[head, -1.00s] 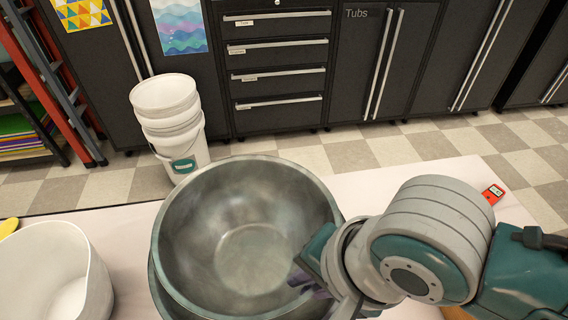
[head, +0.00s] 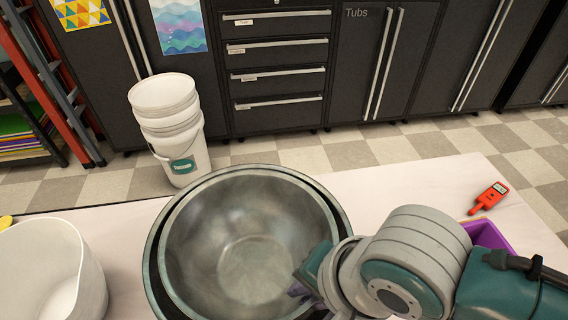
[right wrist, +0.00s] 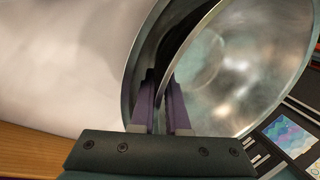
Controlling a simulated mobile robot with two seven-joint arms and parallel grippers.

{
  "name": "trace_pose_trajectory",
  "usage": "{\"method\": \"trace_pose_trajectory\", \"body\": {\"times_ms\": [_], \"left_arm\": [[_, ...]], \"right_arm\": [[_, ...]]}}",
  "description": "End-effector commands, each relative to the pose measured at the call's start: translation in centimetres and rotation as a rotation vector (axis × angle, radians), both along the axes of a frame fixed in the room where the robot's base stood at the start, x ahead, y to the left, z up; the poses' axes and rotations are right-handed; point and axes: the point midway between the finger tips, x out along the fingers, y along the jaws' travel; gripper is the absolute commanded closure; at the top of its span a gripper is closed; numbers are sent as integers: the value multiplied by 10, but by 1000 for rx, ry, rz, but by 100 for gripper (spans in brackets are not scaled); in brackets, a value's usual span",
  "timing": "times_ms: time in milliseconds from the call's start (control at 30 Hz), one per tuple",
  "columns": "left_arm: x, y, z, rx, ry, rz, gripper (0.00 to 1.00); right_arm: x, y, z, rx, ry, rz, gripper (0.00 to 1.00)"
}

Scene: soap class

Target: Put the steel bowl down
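The steel bowl (head: 245,245) appears as the inner of two nested metal bowls at the front middle of the table in the head view. A larger metal bowl (head: 154,262) surrounds it, its rim showing as a dark ring. My right gripper (head: 305,282) is at the inner bowl's right front rim. In the right wrist view, the purple fingers (right wrist: 163,105) straddle the rim of the steel bowl (right wrist: 245,70) and look shut on it. The larger bowl's wall (right wrist: 137,75) shows to the left. Whether the bowls touch is hidden. My left gripper is out of view.
A white tub (head: 45,270) stands left of the bowls. A red meter (head: 488,197) lies on the pale table (head: 395,180) at right, near a purple bin (head: 490,236) partly hidden by my right arm. White buckets (head: 172,125) stand on the floor beyond.

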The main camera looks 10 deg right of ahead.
Motion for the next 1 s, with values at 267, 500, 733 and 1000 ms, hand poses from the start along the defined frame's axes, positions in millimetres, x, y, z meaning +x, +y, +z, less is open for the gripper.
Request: {"method": "trace_pose_trajectory", "body": {"times_ms": [267,500,733,1000], "left_arm": [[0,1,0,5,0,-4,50],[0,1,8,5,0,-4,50],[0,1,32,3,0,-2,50],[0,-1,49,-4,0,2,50]], "right_arm": [[0,0,0,0,0,0,75],[1,-1,14,-1,-3,2,75],[-13,-11,64,1,-1,0,75],[-26,-24,112,2,-1,0,75]]}}
